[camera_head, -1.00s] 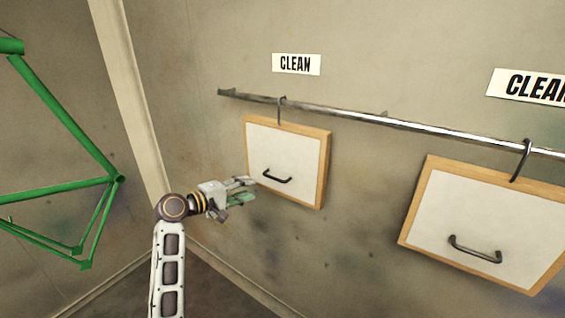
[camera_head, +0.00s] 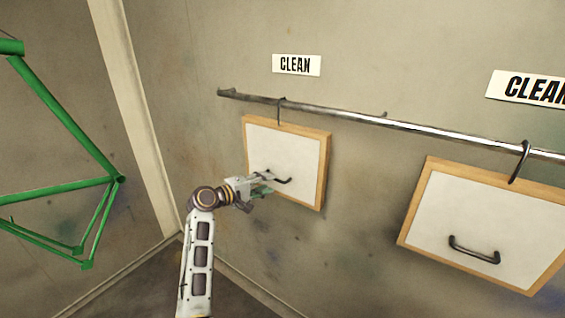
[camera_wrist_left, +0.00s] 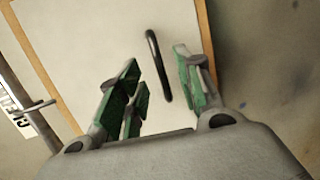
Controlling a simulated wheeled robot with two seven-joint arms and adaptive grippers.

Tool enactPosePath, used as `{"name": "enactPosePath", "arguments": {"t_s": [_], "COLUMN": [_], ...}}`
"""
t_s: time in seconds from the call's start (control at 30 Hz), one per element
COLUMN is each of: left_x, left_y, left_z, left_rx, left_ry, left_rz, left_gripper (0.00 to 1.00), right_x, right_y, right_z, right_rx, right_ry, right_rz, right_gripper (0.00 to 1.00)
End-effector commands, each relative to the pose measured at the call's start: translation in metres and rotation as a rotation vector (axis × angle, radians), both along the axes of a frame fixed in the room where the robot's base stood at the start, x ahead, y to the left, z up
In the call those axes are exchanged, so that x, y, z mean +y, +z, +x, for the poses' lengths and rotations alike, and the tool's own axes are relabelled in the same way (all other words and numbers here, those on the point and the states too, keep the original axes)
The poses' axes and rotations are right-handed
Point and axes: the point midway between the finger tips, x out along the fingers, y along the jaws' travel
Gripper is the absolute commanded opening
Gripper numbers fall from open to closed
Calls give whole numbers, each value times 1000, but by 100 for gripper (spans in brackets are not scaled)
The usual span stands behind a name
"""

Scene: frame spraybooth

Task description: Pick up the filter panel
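A white filter panel (camera_head: 303,160) with a wooden frame hangs by a hook from the rail on the left. Its dark handle (camera_head: 284,180) is low on its face. My left gripper (camera_head: 268,183) is in front of that panel, at the left end of the handle. In the left wrist view the gripper (camera_wrist_left: 160,85) is open, and the handle (camera_wrist_left: 158,65) shows between and beyond its green-padded fingers. It is not visibly gripped. A second filter panel (camera_head: 490,215) with a handle (camera_head: 474,248) hangs on the right. My right gripper is not in view.
A metal rail (camera_head: 350,115) runs along the wall above the panels. "CLEAN" signs (camera_head: 297,65) are on the wall above it. A green bike frame (camera_head: 62,112) is at the left. The wall between the two panels is clear.

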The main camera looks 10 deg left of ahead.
Motion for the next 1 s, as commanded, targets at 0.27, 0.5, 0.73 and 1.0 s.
{"name": "enactPosePath", "arguments": {"t_s": [0.27,0.5,0.73,1.0], "left_x": [-2,-4,-17,-30], "left_y": [-1,-1,-2,-8], "left_z": [3,5,19,39], "left_rx": [0,0,0,1], "left_ry": [0,-1,-2,-1], "left_rz": [0,0,-3,-2], "left_gripper": [35,35,35,35], "right_x": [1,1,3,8], "right_y": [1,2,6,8], "right_z": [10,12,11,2], "right_rx": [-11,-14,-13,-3], "right_ry": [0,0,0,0], "right_rz": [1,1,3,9], "right_gripper": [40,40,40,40]}}
